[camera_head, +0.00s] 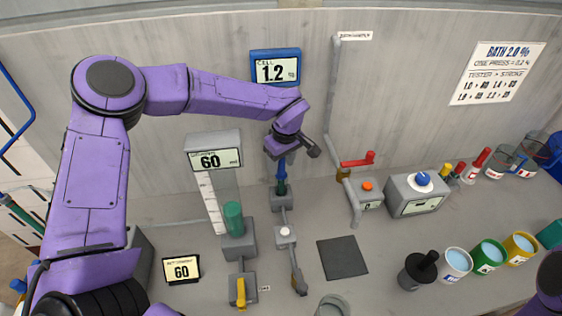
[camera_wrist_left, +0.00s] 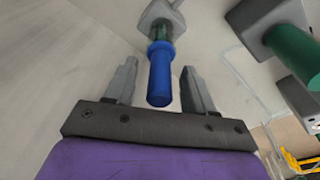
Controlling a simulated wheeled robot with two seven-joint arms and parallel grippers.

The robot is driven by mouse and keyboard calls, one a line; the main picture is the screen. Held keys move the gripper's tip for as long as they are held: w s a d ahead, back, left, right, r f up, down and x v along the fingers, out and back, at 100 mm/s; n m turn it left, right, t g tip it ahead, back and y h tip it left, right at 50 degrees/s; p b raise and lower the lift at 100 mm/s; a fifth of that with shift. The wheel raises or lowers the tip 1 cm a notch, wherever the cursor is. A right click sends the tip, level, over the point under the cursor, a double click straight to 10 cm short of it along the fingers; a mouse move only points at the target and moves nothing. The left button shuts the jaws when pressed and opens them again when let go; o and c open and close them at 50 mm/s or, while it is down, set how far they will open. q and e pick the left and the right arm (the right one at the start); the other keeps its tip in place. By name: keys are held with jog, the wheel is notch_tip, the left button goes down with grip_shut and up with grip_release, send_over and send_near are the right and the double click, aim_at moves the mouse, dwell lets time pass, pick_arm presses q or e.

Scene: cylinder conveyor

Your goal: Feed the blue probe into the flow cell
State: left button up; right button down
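The blue probe (camera_head: 282,166) stands upright with its lower end in the dark green tube of the flow cell (camera_head: 281,197), below the CELL display reading 1.2 %. In the left wrist view the blue probe (camera_wrist_left: 160,78) points its free end toward my gripper, and its other end meets the green tube of the flow cell (camera_wrist_left: 161,31). My left gripper (camera_wrist_left: 157,85) is open, one finger on each side of the probe, with visible gaps. In the head view my left gripper (camera_head: 281,156) is just above the probe and partly hides its top. My right gripper is out of view.
A pipe with a red handle (camera_head: 358,160) and a blue-knob box (camera_head: 418,192) stand right. Several cups line the right side. A dark square pad (camera_head: 342,258) lies clear.

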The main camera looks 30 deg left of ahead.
pick_arm(q)
jog(key=shift+r, duration=0.35)
notch_tip(320, 180, up, 10)
jog(key=d+b, duration=0.1)
jog(key=b, duration=0.1)
jog(key=shift+s+d, duration=0.15)
jog(key=shift+s, duration=0.15)
jog(key=shift+f+b, duration=0.15)
jog(key=shift+b, duration=0.15)
